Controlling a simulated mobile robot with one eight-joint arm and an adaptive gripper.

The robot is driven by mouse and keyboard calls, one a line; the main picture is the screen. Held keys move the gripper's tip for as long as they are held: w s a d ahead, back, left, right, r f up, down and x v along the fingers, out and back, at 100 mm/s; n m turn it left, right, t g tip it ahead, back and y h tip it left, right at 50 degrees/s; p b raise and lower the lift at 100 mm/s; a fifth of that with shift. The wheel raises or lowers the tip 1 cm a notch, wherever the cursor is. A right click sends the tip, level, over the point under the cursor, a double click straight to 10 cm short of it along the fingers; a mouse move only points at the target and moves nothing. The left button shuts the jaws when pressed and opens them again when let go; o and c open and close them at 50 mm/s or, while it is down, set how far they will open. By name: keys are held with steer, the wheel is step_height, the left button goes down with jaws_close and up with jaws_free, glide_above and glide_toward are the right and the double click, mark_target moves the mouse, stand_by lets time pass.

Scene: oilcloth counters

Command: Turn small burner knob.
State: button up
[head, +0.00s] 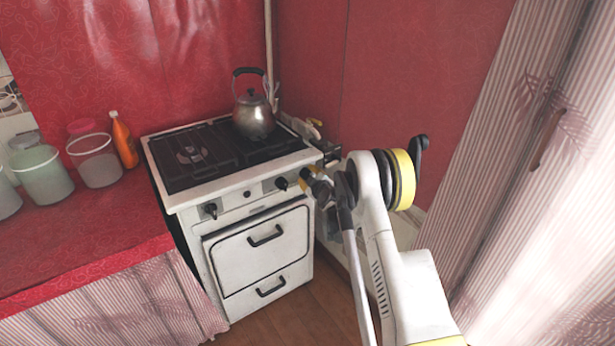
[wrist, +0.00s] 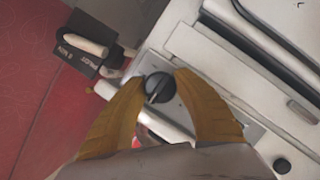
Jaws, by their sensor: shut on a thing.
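A small round black knob (wrist: 158,88) with a pale pointer line sits between the two yellow fingers of my gripper (wrist: 161,82) in the wrist view. The fingers are shut on it, one on each side. In the head view my gripper (head: 309,181) is at the right end of the front panel of the white stove (head: 240,200). My gripper and arm hide the held knob there. Another black knob (head: 281,184) is just left of my gripper, and one more knob (head: 210,210) is at the panel's left end.
A metal kettle (head: 254,117) stands on the dark stovetop (head: 180,178). Jars (head: 98,160) and an orange bottle (head: 124,140) stand on the red counter (head: 60,245) at left. A red wall is close behind, and a striped curtain (head: 500,150) hangs at right.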

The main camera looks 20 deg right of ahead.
stand_by(0.4)
steer(key=o, duration=1.2)
